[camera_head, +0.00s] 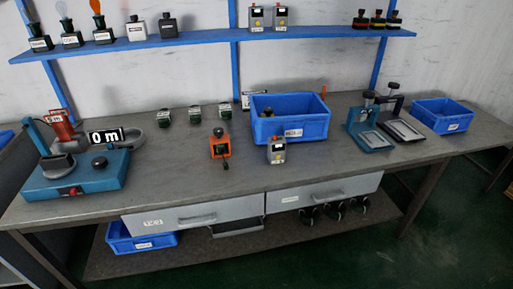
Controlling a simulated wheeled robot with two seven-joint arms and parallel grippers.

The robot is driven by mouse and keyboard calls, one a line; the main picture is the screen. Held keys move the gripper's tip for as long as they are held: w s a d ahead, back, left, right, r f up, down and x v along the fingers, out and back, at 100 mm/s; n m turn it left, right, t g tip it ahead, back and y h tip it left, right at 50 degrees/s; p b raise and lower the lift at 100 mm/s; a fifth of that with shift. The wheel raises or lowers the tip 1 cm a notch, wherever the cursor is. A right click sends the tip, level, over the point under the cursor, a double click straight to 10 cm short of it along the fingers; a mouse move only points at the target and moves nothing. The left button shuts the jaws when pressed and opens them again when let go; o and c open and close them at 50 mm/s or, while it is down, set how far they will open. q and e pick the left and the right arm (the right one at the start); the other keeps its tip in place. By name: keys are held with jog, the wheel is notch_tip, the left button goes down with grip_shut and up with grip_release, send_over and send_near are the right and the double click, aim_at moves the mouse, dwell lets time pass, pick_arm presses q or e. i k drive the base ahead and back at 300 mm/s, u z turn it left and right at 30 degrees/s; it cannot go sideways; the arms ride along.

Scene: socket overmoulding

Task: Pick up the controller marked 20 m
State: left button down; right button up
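A black label or display (105,136) with white characters reading "0 m" is at the left of the bench, at the back of a blue machine (75,180). I cannot tell whether another digit is hidden before the 0. A grey box-shaped device with a yellow mark (276,151) stands at the front of the bench, in front of a blue bin. An orange device (219,147) stands left of it. Two similar grey devices (256,18) (280,18) are on the shelf. Their small markings are unreadable. Neither gripper is in view.
The workbench (180,180) has free room in the middle left. A large blue bin (305,127) holds some items. Three small dark green items (196,115) stand at the back. Two clamp-like fixtures (371,140) and a smaller blue bin (427,120) are right. A blue shelf (210,40) overhangs the back.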

aim_at(278, 146)
jog(key=u, duration=0.55)
jog(key=i, duration=0.9)
jog(key=u, duration=0.2)
